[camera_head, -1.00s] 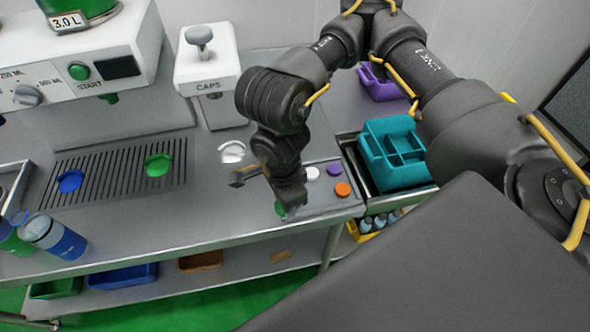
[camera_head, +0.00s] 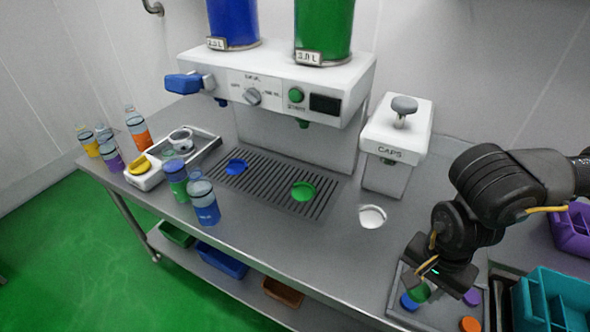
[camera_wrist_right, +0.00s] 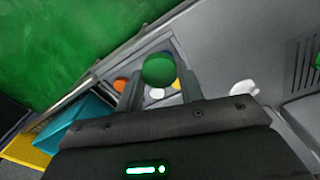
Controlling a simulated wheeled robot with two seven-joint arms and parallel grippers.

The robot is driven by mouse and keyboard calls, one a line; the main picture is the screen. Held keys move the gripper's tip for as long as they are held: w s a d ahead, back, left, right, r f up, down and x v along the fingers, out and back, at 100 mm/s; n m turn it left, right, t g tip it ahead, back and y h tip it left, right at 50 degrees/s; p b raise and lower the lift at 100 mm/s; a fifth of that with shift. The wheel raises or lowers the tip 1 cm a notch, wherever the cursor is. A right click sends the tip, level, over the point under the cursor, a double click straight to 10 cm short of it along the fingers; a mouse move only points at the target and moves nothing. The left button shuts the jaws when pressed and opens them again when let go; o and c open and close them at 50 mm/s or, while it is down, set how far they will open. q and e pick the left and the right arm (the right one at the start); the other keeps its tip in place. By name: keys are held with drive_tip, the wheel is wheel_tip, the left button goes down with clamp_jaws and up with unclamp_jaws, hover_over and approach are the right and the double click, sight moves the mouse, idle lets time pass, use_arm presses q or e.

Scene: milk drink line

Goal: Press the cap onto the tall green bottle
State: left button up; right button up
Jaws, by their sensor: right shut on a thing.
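My right gripper (camera_head: 424,286) is over the cap tray at the lower right, far to the right of the bottle. It is shut on a green cap (camera_head: 419,294). In the right wrist view the green cap (camera_wrist_right: 159,70) sits between the fingertips, above the tray. How high it is above the tray is hard to tell. My left gripper is not in view.
The cap tray (camera_head: 397,313) holds blue (camera_head: 409,303), purple (camera_head: 472,297) and orange (camera_head: 469,325) caps. The CAPS press (camera_head: 392,150) and filling machine (camera_head: 290,90) stand behind. A green disc (camera_head: 303,191) lies on the drip grate (camera_head: 268,183). A teal crate (camera_head: 552,300) is at right.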

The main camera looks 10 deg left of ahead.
drive_tip(key=n, duration=0.2)
drive_tip(key=d+n, duration=0.1)
drive_tip(key=n, duration=0.1)
drive_tip(key=shift+w+d+r, duration=0.1)
drive_tip(key=shift+w+r, duration=0.15)
drive_tip(key=shift+w, duration=0.15)
drive_tip(key=n, duration=0.2)
drive_tip(key=d+n, duration=0.1)
drive_tip(key=shift+w+r+n+b, duration=0.25)
drive_tip(key=shift+r+n+b, duration=0.05)
drive_tip(key=shift+b, duration=0.05)
